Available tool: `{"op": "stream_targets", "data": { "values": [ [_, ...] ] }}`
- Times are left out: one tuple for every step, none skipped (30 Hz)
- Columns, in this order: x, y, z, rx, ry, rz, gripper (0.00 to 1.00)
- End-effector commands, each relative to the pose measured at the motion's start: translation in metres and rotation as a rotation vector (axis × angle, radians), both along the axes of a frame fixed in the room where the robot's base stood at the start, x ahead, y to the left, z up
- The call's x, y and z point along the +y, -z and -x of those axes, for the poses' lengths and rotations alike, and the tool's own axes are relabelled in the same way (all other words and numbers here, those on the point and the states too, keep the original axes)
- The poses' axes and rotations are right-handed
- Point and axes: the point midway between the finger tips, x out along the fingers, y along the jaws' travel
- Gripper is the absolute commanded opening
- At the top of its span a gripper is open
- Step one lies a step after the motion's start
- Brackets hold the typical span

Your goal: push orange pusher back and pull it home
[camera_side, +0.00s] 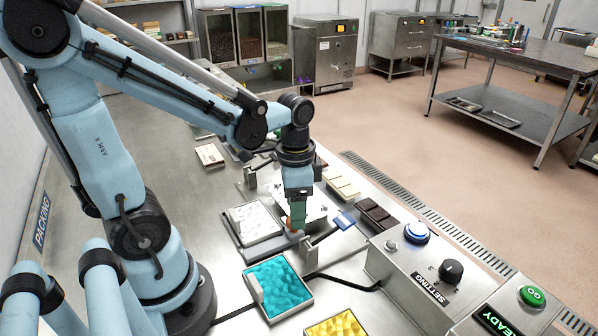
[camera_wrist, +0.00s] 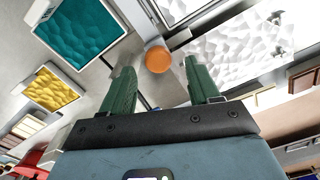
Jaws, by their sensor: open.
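The orange pusher's round knob (camera_wrist: 158,60) shows in the wrist view, in the gap between my two green fingertips. In the side view only a small bit of orange (camera_side: 287,222) shows beside the fingers; the rest is hidden. My gripper (camera_side: 297,226) points down over the metal table, with its fingers apart on either side of the knob in the wrist view (camera_wrist: 159,68). I cannot tell whether either finger touches it. A white-filled tray (camera_side: 234,213) lies just left of the gripper in the side view, and another white textured surface (camera_wrist: 240,45) is right of the knob in the wrist view.
A teal-filled tray (camera_side: 250,285) and a yellow-filled tray (camera_side: 336,325) lie nearer the camera. A dark chocolate bar (camera_side: 377,217) and a cream bar (camera_side: 341,183) lie to the right. A control box (camera_side: 424,285) with buttons and a knob stands front right, with a black cable (camera_side: 345,283).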

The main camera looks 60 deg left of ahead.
Motion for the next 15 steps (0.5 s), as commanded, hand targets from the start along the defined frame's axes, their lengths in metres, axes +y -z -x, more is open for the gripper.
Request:
{"op": "stream_targets", "data": {
  "values": [
    [0.0,-0.007,0.0,0.0,0.0,0.0,0.61],
    [0.0,-0.011,0.0,0.0,0.0,0.0,0.61],
    [0.0,-0.016,0.0,0.0,0.0,0.0,0.61],
    [0.0,-0.02,0.0,0.0,0.0,0.0,0.61],
    [0.0,-0.023,0.0,0.0,0.0,0.0,0.61],
    [0.0,-0.029,0.001,0.0,0.0,0.0,0.61],
    [0.0,-0.033,0.0,0.0,0.0,0.0,0.61],
    [0.0,-0.037,0.0,0.0,0.0,0.0,0.61],
    [0.0,-0.042,0.0,-0.001,0.0,0.0,0.61],
    [0.0,-0.046,0.0,-0.001,0.0,0.0,0.61],
    [0.0,-0.05,0.0,-0.001,0.0,0.0,0.61],
    [0.0,-0.056,0.0,-0.001,0.0,0.0,0.61],
    [0.0,-0.06,0.0,-0.001,0.0,0.0,0.61],
    [0.0,-0.064,0.0,-0.001,0.0,0.0,0.61],
    [0.0,-0.069,0.0,-0.001,0.0,0.0,0.61]
  ]
}}
